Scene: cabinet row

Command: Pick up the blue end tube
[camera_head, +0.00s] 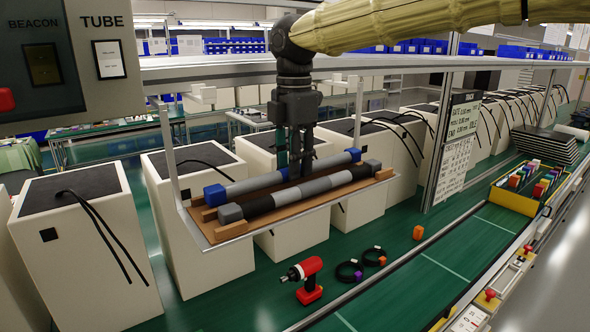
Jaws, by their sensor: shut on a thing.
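The fingers hide part of the tube. I cannot tell whether the tube is clear of its wooden supports.
White cabinets (80,250) stand in a row behind and below the shelf. Metal posts (170,150) flank the tray. A red power drill (305,280), cable coils (348,271) and an orange block (418,232) lie on the green surface. A yellow bin (515,203) stands at right.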

